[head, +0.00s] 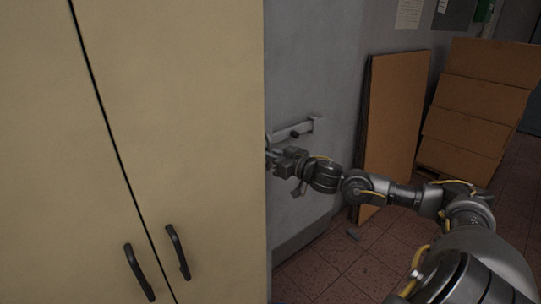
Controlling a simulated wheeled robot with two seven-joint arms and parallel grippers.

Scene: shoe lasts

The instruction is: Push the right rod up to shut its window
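My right arm comes in from the lower right, and my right gripper (284,161) is at the grey wall, just right of the tan cabinet's edge. Its fingers are partly hidden by the cabinet edge and too small to tell open from shut. A light metal bar or bracket (306,127) with a dark knob is on the wall just above the gripper. I cannot tell whether this is part of the right rod or whether the gripper touches it. No window is in view. My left gripper is not in view.
A tall tan cabinet (190,110) with two dark handles fills the left half and blocks the view behind it. A brown board (392,120) leans on the wall, with stacked brown boxes (478,95) beside it. Tiled floor (335,270) shows below the arm.

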